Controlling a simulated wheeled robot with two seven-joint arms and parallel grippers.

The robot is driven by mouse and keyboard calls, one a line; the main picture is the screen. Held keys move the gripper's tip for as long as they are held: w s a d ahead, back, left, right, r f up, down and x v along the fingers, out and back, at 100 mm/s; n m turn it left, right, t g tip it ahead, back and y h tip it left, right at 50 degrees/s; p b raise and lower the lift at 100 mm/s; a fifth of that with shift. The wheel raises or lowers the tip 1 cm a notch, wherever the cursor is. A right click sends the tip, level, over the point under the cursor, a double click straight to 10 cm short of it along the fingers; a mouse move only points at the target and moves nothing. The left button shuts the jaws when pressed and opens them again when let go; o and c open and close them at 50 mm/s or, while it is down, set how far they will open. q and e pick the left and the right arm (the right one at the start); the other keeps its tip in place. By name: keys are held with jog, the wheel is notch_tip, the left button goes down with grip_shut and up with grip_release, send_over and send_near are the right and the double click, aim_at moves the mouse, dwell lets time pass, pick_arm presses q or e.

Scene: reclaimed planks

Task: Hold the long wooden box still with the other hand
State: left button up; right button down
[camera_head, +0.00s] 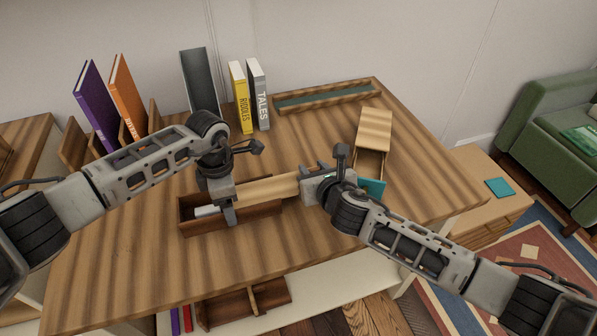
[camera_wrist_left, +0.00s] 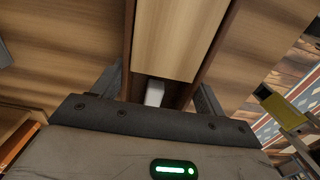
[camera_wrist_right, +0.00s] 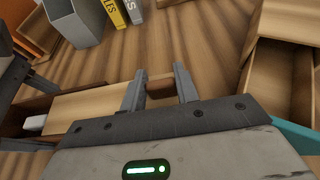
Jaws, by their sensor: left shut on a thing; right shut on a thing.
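The long wooden box (camera_head: 190,227) is dark brown and lies on the plank table. Its pale sliding lid (camera_head: 268,188) is drawn far out to the right, so the left part of the box is open. A small white object (camera_head: 206,210) lies inside. My left gripper (camera_head: 228,208) straddles the box, shut on its walls; the left wrist view shows a finger on each side of the box (camera_wrist_left: 128,50). My right gripper (camera_wrist_right: 160,88) is shut on a small brown block (camera_wrist_right: 160,84) at the lid's right end. The block is mostly hidden in the head view.
A second box with a partly slid lid (camera_head: 374,128) stands to the right, with a teal item (camera_head: 374,187) near my right gripper. A long tray (camera_head: 325,97) lies at the back. Books (camera_head: 240,98) and a grey holder (camera_head: 200,82) stand behind. The front table is clear.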

jog(key=c, duration=1)
grip_release()
jog(key=shift+c, duration=0.2)
jog(key=v, duration=1.2)
jog(key=shift+r, duration=0.1)
pick_arm(q)
jog(key=o, duration=1.2)
jog(key=shift+o, duration=0.2)
jog(key=shift+r, duration=0.1)
notch_tip(320, 180, up, 7)
jog(key=p, duration=0.4)
pick_arm(e)
notch_tip(320, 180, up, 4)
jog(key=shift+r, duration=0.25)
